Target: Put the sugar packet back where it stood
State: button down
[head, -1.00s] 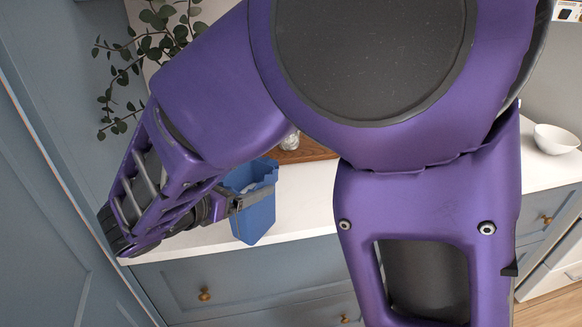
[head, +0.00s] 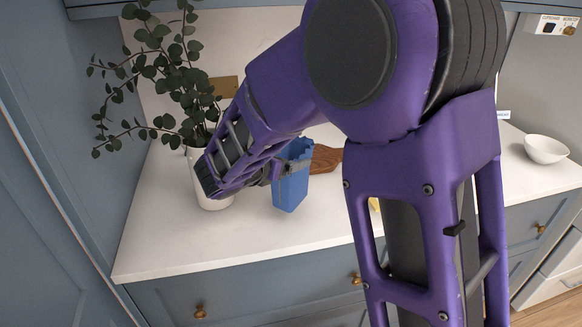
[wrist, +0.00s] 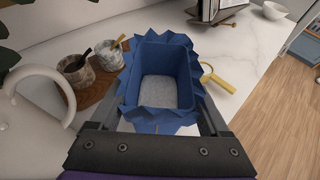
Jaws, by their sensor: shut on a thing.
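The sugar packet is a blue, open-topped bag (head: 291,190) with a jagged rim, upright over the white countertop in the head view. In the wrist view the packet (wrist: 165,123) shows pale grains inside. My gripper (head: 287,168) is shut on the packet, with a finger on each side of it; its fingers also show in the wrist view (wrist: 163,122). I cannot tell whether the packet's base touches the counter.
A leafy plant in a white vase (head: 213,203) stands close behind my gripper. A wooden board with two marbled cups (wrist: 75,72) lies beside the packet, and a yellow-handled ring (wrist: 220,83) opposite. A white bowl (head: 546,149) stands far right. The front-left counter (head: 160,245) is clear.

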jog(key=f, duration=0.2)
jog(key=w+f, duration=0.1)
jog(key=shift+d, duration=0.35)
jog(key=shift+f, duration=0.2)
jog(key=shift+f+b, duration=0.2)
jog(key=shift+b, duration=0.2)
grip_release()
jog(key=shift+r, duration=0.15)
